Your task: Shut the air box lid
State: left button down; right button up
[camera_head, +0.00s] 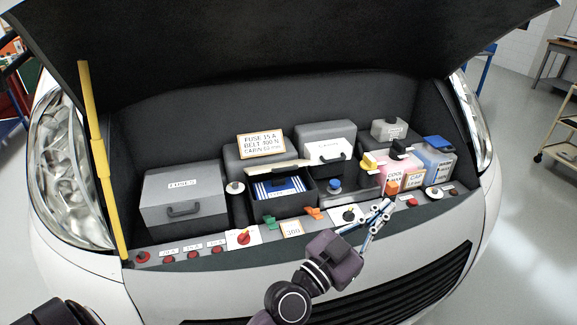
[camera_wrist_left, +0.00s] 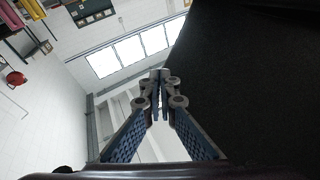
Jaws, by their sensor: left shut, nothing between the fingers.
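The air box (camera_head: 283,209) is a dark box in the middle of the engine bay. Its lid (camera_head: 277,167) stands open, hinged up along the back, with a pale edge showing. A blue and white striped filter (camera_head: 280,187) lies inside the box.
A grey fuse box (camera_head: 183,196) stands left of the air box. Fluid bottles (camera_head: 400,175) stand to its right. Orange and green clips (camera_head: 314,213) sit at its front. The raised bonnet (camera_head: 290,40) hangs overhead. A yellow prop (camera_head: 97,150) stands at left.

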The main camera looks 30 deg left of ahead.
pick_arm(q)
jog(key=w+a+r+n+t+y, duration=0.1)
jog(key=w+a+r+n+y, duration=0.15)
jog(key=a+n+y, duration=0.3)
jog(key=w+a+r+n+t+y, duration=0.2)
jog(key=a+r+n+y, duration=0.2)
jog(key=a+y, duration=0.3)
jog(key=w+a+f+n+g+y, duration=0.2)
jog(key=a+f+n+g+y, duration=0.4)
jog(key=a+f+g+y, duration=0.4)
jog(key=w+a, duration=0.2)
jog(key=a, duration=0.1)
jog(key=w+a+g+h+p, duration=0.1)
jog(key=a, duration=0.1)
jog(key=w+a+h, duration=0.1)
jog(key=w+a, duration=0.1)
jog(key=a, duration=0.1)
jog(key=shift+w+a+r+h+p, duration=0.25)
jog(key=shift+w+a+r+p, duration=0.05)
jog(key=shift+a+r+p, duration=0.1)
jog(key=f, duration=0.1)
jog(key=d+f, duration=0.1)
jog(key=s+f, duration=0.1)
jog(key=f, duration=0.1)
jog(key=shift+d, duration=0.15)
